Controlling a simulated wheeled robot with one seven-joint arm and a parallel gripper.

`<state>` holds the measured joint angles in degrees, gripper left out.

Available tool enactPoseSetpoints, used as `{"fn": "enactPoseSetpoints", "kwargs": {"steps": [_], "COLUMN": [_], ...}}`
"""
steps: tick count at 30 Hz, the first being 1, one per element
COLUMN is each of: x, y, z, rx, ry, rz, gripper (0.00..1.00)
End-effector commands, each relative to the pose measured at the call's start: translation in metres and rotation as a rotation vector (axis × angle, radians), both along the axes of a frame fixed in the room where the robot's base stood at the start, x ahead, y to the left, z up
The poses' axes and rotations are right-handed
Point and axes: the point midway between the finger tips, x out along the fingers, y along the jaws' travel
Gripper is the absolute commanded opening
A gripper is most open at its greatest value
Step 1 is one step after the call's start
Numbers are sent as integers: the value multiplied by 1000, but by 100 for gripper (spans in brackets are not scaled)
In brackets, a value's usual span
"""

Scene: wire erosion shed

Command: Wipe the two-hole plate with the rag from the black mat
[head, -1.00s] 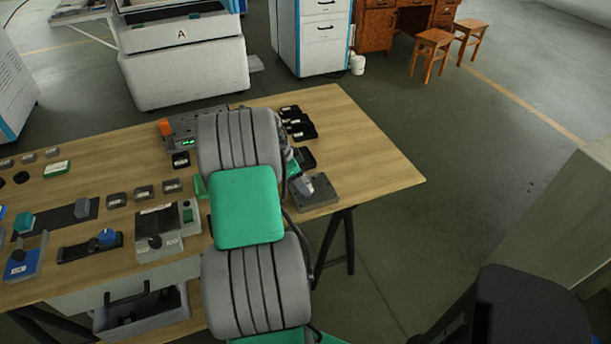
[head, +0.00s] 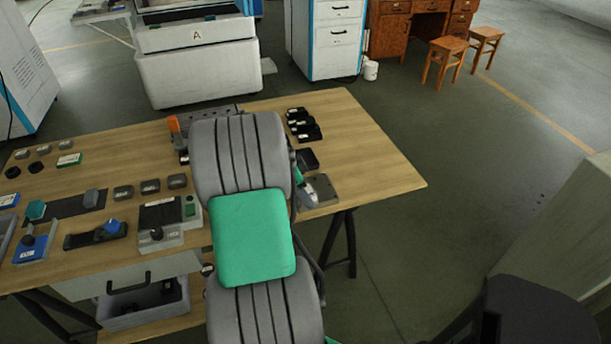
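A grey plate (head: 329,180) lies near the right end of the wooden table; its holes cannot be made out. A small black mat-like square (head: 308,160) lies just behind it. My arm, with a green pad, covers the middle of the table. Part of my gripper (head: 320,189), pale grey, shows past the arm's right side, at or just above the plate. Its fingertips are too small and hidden to read, and contact cannot be told. I cannot make out a rag; it may be hidden by the arm or gripper.
Several black blocks (head: 304,124) stand behind the square. An orange-ended device (head: 174,125) is partly hidden behind my arm. Gauges, small boxes and a dark strip (head: 66,209) crowd the table's left half. The table's right corner (head: 390,175) is bare.

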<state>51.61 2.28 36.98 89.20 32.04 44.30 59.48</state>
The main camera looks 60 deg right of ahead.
Motion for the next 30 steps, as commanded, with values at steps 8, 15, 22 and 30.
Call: {"fn": "enactPoseSetpoints", "kwargs": {"steps": [8,15,22,30], "x": [2,5,6,11], "y": [0,2,2,4], "z": [29,49,53,53], "rx": [-1,-2,-2,-2], "ry": [-1,-1,-1,-1], "rz": [4,10,14,25], "gripper": [30,30,30,30]}}
